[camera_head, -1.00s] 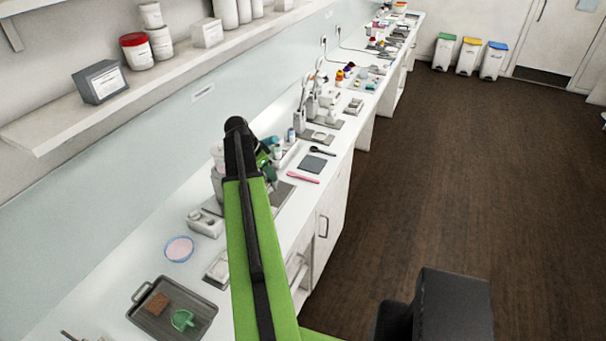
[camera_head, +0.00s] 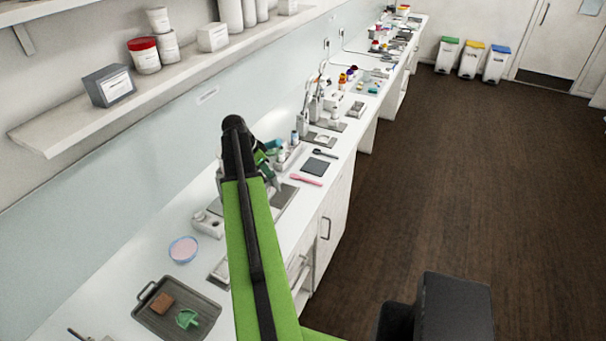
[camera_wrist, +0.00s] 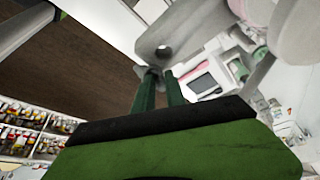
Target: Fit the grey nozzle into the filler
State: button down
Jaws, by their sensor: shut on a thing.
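In the wrist view, the two green fingers of my gripper (camera_wrist: 160,80) are shut on a small grey piece, which I take to be the grey nozzle (camera_wrist: 150,71). Only a little of it shows between the fingertips. Just beyond it is a pale grey plate with a round hole (camera_wrist: 178,30), which looks like part of the filler. I cannot tell whether the nozzle touches it. In the head view, my gripper (camera_head: 268,168) is over the counter, partly hidden behind my arm, and the nozzle cannot be made out.
The counter holds a dark tray (camera_head: 150,318) with a brown block and green scoop, a pink-filled bowl (camera_head: 183,249), a dark square mat (camera_head: 315,167) and a pink spatula (camera_head: 306,180). A shelf (camera_head: 60,133) with tubs hangs above. The floor (camera_head: 430,190) at right is clear.

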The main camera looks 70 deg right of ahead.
jog(key=w+r+p, duration=0.4)
jog(key=shift+w, duration=0.35)
dwell(1.2)
jog(key=shift+a+r, duration=0.15)
jog(key=shift+a, duration=0.1)
jog(key=shift+w+a+r, duration=0.15)
jog(key=shift+w+a, duration=0.15)
jog(key=shift+a, duration=0.1)
dwell(0.6)
jog(key=shift+s+a+f+b, duration=0.35)
jog(key=shift+f+b, duration=0.15)
jog(key=shift+f, duration=0.1)
jog(key=shift+s+a+f+b, duration=0.35)
jog(key=shift+f+b, duration=0.1)
jog(key=shift+f, duration=0.1)
jog(key=shift+d, duration=0.1)
